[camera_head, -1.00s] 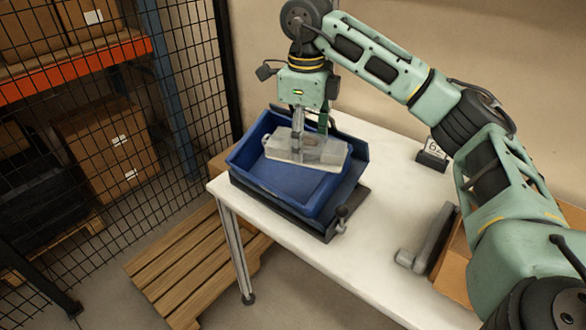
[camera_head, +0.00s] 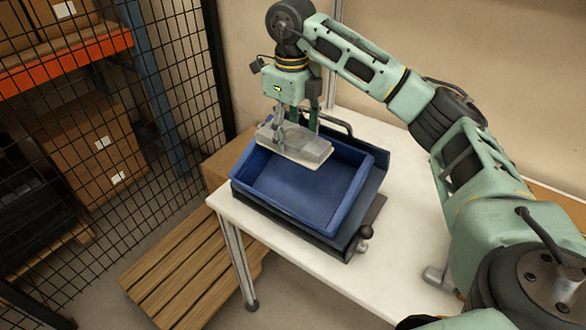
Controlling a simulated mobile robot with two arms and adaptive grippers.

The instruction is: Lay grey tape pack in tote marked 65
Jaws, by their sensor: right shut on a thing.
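The grey tape pack (camera_head: 306,148) is a pale flat block. My right gripper (camera_head: 294,127) is shut on it from above, and the pack tilts slightly in the picture. It is over the back left part of a blue tote (camera_head: 273,216), seemingly above the floor of the tote. The rest of the tote looks empty. No number can be read on the tote. My left gripper is not in view.
The tote sits on a dark stand with a knob (camera_head: 365,231) on a white table (camera_head: 400,200). A wooden pallet (camera_head: 190,270) lies on the floor at left, beside a mesh fence. My right arm hides much of the table's right side.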

